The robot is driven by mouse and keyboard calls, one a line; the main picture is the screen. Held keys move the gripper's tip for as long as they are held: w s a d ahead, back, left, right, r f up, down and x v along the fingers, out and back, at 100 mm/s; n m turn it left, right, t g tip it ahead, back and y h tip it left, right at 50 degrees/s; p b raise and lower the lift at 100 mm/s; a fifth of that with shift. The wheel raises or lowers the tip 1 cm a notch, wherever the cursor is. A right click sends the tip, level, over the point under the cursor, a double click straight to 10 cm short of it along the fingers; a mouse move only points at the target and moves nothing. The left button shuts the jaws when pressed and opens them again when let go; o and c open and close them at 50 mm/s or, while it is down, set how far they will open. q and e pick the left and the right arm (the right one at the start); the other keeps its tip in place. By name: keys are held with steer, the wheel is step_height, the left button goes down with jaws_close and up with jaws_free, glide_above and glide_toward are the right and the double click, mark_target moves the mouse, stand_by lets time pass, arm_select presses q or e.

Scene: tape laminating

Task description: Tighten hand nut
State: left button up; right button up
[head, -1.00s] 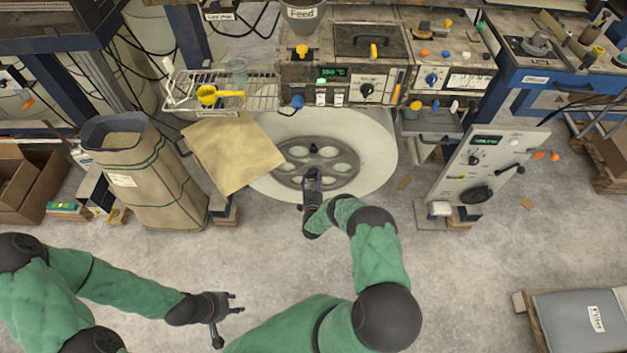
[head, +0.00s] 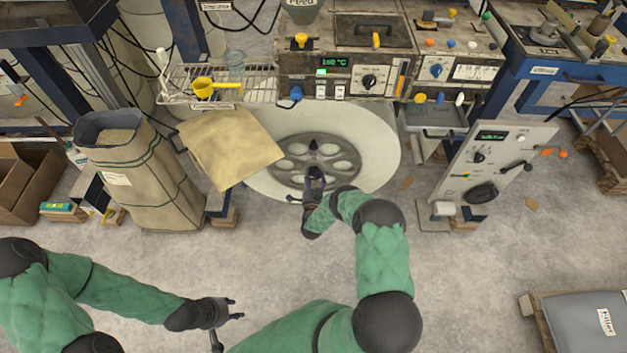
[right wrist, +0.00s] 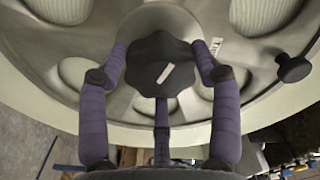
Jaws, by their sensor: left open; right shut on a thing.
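The black lobed hand nut (right wrist: 160,62) with a pale mark on its face sits at the centre of a grey metal wheel (right wrist: 115,95) in the right wrist view. In the head view the nut (head: 313,146) is small and dark at the middle of the spoked wheel (head: 345,163). My right gripper (head: 315,174) reaches the wheel from the front. Its purple padded fingers are shut around the nut, one on each side and one below. My left gripper (head: 237,308) is open and empty, low over the floor at the lower left.
A small black knob (right wrist: 293,68) stands out from the wheel's right side. A tan sheet (head: 230,147) hangs left of the wheel, beside a tall sack (head: 150,185). A control box (head: 345,70) is above it and a tilted panel (head: 490,165) to its right. The front floor is mostly clear.

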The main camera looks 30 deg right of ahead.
steer(key=m, duration=0.2)
steer(key=m+b, duration=0.1)
steer(key=m, duration=0.1)
steer(key=a+m+b, duration=0.1)
steer(key=m, duration=0.1)
steer(key=shift+s+f, duration=0.1)
steer(key=shift+f, duration=0.3)
steer(key=m+b, duration=0.1)
steer(key=m, duration=0.2)
steer(key=shift+r, duration=0.1)
steer(key=shift+r+m, duration=0.15)
steer(key=shift+m, duration=1.55)
steer(key=o, duration=1.1)
steer(key=shift+w+r, duration=0.1)
steer(key=shift+w, duration=0.1)
steer(key=shift+o, duration=0.2)
steer(key=shift+d, duration=0.1)
steer(key=shift+d, duration=0.1)
steer(key=shift+s, duration=0.1)
